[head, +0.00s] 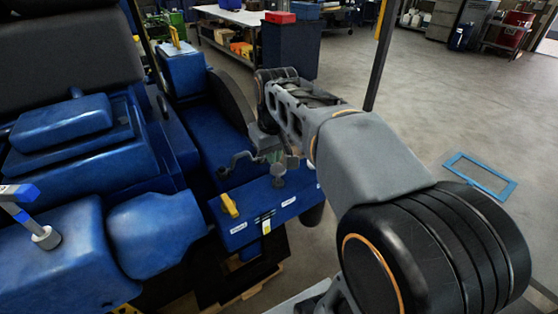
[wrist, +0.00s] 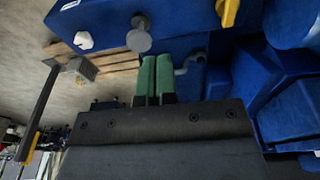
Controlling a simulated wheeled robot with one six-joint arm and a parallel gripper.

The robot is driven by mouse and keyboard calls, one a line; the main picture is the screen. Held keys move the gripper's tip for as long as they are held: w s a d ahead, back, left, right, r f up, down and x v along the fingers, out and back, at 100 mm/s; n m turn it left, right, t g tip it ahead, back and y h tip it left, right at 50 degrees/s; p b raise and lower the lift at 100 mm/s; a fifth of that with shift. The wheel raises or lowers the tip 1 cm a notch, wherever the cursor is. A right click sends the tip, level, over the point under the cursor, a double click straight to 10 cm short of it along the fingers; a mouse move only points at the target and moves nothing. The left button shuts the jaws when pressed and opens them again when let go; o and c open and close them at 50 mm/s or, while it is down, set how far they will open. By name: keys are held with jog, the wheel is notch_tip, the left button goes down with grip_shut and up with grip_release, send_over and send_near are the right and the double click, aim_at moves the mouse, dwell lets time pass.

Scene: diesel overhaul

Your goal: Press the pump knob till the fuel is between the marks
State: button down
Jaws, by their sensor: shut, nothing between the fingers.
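The pump knob (head: 278,170) is a grey round cap on a short stem on top of the blue pump block (head: 290,203). In the wrist view the knob (wrist: 139,38) shows as a grey disc just beyond my fingertips, slightly left of them. My gripper (wrist: 154,60) has its two green fingers shut together with nothing between them. In the head view my gripper (head: 275,157) is close to the knob; whether they touch I cannot tell. A small pale gauge strip (head: 266,227) is on the block's front; its fuel level and marks are too small to read.
A yellow lever (head: 230,205) stands left of the knob. Blue engine housings crowd the left. Open floor (head: 440,120) lies to the right.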

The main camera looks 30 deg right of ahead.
notch_tip(320, 180, up, 4)
jog(key=g, duration=0.2)
send_over(279, 169)
jog(key=shift+s+r+n+p, duration=0.1)
jog(key=shift+s+n+p, duration=0.05)
jog(key=shift+n+p, duration=0.15)
notch_tip(279, 169, down, 14)
jog(key=shift+p, duration=0.4)
notch_tip(279, 169, down, 4)
jog(key=b, duration=0.2)
jog(key=shift+b, duration=0.3)
jog(key=shift+r, duration=0.15)
